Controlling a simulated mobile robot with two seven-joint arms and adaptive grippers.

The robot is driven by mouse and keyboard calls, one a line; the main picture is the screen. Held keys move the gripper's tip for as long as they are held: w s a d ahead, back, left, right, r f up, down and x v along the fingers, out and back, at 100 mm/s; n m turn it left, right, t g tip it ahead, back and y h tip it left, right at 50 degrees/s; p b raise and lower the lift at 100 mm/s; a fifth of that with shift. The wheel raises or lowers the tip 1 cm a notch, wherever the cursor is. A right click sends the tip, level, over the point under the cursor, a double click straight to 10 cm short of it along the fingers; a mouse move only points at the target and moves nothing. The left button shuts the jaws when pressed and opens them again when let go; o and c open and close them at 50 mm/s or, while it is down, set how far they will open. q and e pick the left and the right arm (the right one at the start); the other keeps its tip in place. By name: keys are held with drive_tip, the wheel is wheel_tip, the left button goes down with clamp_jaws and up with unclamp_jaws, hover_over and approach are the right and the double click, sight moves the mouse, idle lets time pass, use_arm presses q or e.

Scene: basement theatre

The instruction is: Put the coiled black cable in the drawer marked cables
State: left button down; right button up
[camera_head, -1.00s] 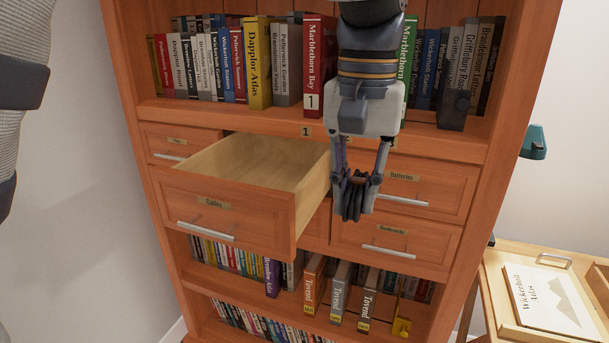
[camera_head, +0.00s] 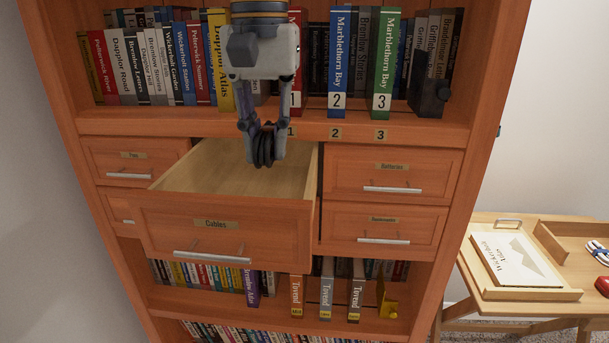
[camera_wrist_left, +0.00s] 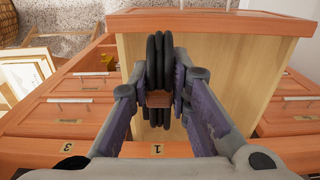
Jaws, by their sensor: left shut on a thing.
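My left gripper (camera_head: 264,142) is shut on the coiled black cable (camera_head: 264,150). In the head view the cable hangs in front of the rear part of the open drawer marked Cables (camera_head: 215,232). In the left wrist view the coil (camera_wrist_left: 158,62) sits between the two fingers, with the drawer's pale wooden floor (camera_wrist_left: 222,75) behind and below it. The drawer is pulled out and the part of its inside that shows is bare. I cannot tell exactly how high the cable is over the drawer. My right gripper is not in view.
Closed drawers marked Batteries (camera_head: 392,175) and others flank the open one. Book shelves lie above and below, with numbered Marblethorn Bay volumes (camera_head: 338,65) close to my left arm. A side table (camera_head: 505,292) with a boxed Wickerholt Atlas stands at the right.

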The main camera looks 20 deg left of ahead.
use_arm(q)
drive_tip(key=w+a+f, duration=0.1)
drive_tip(key=a+f, duration=0.1)
drive_tip(key=f, duration=0.1)
drive_tip(key=w+a+f, duration=0.1)
drive_tip(key=a+f, duration=0.5)
drive_tip(key=f, duration=0.1)
drive_tip(key=shift+w, duration=0.4)
drive_tip(key=shift+f, duration=0.35)
drive_tip(key=shift+f, duration=0.6)
drive_tip(key=c, duration=1.5)
unclamp_jaws()
wheel_tip(320, 180, up, 13)
drive_tip(key=shift+r+b, duration=0.15)
drive_tip(key=shift+b, duration=0.2)
